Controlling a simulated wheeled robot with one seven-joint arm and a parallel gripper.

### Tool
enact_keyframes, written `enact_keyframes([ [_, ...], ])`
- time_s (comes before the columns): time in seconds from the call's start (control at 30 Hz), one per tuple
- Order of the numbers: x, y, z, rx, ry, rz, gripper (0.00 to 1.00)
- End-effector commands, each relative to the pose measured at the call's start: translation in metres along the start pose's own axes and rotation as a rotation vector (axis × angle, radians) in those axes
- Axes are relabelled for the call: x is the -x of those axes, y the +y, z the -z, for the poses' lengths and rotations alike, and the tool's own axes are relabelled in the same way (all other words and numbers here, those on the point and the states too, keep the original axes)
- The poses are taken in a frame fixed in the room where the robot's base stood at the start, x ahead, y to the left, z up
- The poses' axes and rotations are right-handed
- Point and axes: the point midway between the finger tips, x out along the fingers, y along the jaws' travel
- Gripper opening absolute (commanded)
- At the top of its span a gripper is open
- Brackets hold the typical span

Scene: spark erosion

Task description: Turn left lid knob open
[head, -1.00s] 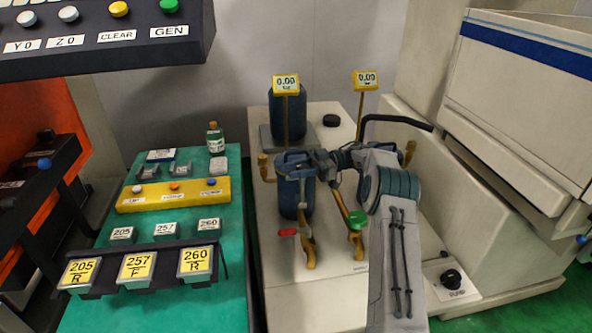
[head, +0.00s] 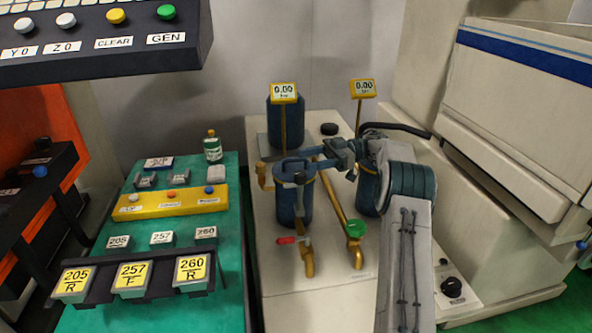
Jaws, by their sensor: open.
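The left blue canister (head: 292,205) stands upright on the pale cabinet. My gripper (head: 299,174) is at the top of this canister, reaching in from the right, with its jaws open. A small dark shape between the jaws looks like the left lid knob (head: 299,178). The jaws and arm cover much of the lid, so I cannot tell whether they touch the knob or how it is turned. A second blue canister (head: 369,194) stands to the right, partly hidden behind my arm.
Yellow gauges (head: 284,93) stand behind. A green bench (head: 150,235) with labelled blocks is on the left. A large pale machine (head: 510,130) stands on the right.

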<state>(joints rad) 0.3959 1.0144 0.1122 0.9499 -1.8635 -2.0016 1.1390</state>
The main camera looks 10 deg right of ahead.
Motion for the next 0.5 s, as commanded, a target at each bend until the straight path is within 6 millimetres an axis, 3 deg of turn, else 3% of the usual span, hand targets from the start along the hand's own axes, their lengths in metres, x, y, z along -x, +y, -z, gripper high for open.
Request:
enact_keyframes([
  [0.2,0.031,-0.025,0.025,0.001,0.002,0.0,0.56],
  [0.5,0.049,-0.041,0.039,0.0,0.002,0.003,0.56],
])
